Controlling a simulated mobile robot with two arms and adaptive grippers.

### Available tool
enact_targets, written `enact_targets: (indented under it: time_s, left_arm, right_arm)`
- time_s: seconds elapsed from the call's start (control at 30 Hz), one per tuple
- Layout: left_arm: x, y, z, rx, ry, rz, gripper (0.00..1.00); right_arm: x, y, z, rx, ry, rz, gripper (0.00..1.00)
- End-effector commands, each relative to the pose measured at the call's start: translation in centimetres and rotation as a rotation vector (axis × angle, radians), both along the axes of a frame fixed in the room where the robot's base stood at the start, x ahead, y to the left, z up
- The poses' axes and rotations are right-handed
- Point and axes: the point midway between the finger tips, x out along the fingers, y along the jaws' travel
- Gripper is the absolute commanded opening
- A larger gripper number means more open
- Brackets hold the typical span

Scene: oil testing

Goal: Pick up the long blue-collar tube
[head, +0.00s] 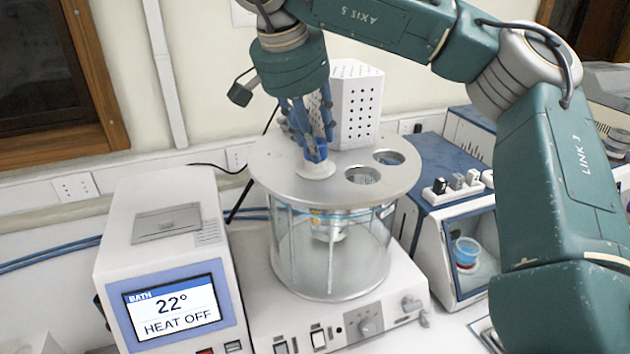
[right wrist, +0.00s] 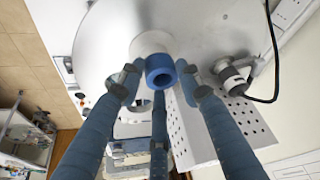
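My left gripper is out of view.
The clear glass bath (head: 290,250) stands below the lid, with two round openings right of my gripper. A heater unit (head: 165,275) reading 22° HEAT OFF is at left. A perforated white box (head: 355,100) stands behind; a blue-white instrument (head: 440,160) is at right.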

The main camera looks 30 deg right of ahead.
Motion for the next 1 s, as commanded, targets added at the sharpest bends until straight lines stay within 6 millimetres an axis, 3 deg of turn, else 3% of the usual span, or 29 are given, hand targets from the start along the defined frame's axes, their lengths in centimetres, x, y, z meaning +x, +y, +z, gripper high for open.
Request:
enact_targets:
  time_s: [0.03, 0.1, 0.37, 0.53, 0.67, 1.0]
  left_arm:
    - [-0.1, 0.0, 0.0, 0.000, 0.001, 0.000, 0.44]
    - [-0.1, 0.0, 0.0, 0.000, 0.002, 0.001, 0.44]
    - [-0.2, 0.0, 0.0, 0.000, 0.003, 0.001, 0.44]
    - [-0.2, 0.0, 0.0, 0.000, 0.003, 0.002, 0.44]
    - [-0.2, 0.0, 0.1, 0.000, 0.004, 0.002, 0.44]
    - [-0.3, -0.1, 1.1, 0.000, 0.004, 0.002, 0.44]
  right_arm:
    - [0.0, 0.0, 0.0, 0.000, 0.000, 0.000, 0.11]
    - [0.0, 0.0, 0.0, 0.000, 0.000, 0.000, 0.00]
    - [0.0, 0.0, 0.1, 0.000, 0.000, -0.001, 0.00]
    - [0.1, 0.0, 1.2, -0.001, -0.004, -0.002, 0.00]
    - [0.1, 0.0, 2.9, 0.000, -0.005, -0.003, 0.00]
    - [0.0, 0.1, 9.7, -0.001, -0.005, -0.003, 0.00]
